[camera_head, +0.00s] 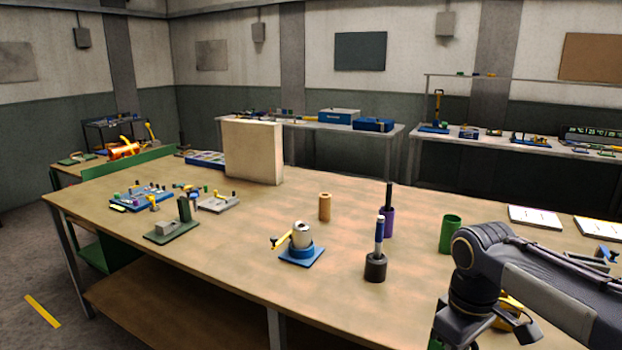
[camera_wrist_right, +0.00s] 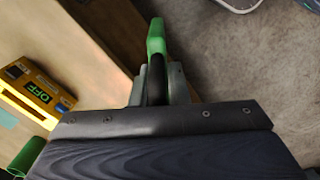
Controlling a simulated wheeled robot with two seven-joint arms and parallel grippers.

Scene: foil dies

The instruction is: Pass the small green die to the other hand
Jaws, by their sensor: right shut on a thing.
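My right gripper (camera_wrist_right: 155,82) is shut on a green piece with a dark lower part, the small green die (camera_wrist_right: 156,38), in the right wrist view. The green end sticks out beyond the fingers, over the table's edge and the floor. In the head view my right arm comes in at the lower right, and a bit of green shows at the bottom edge beside it. The fingertips are not clear there. My left gripper is in neither view.
A larger green cylinder (camera_head: 450,233) stands on the wooden table (camera_head: 200,263). A black holder (camera_head: 376,267), a purple holder (camera_head: 387,221), a tan cylinder (camera_head: 325,207) and a blue-based fixture (camera_head: 301,246) stand mid-table. A yellow box (camera_wrist_right: 35,92) lies near my right gripper.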

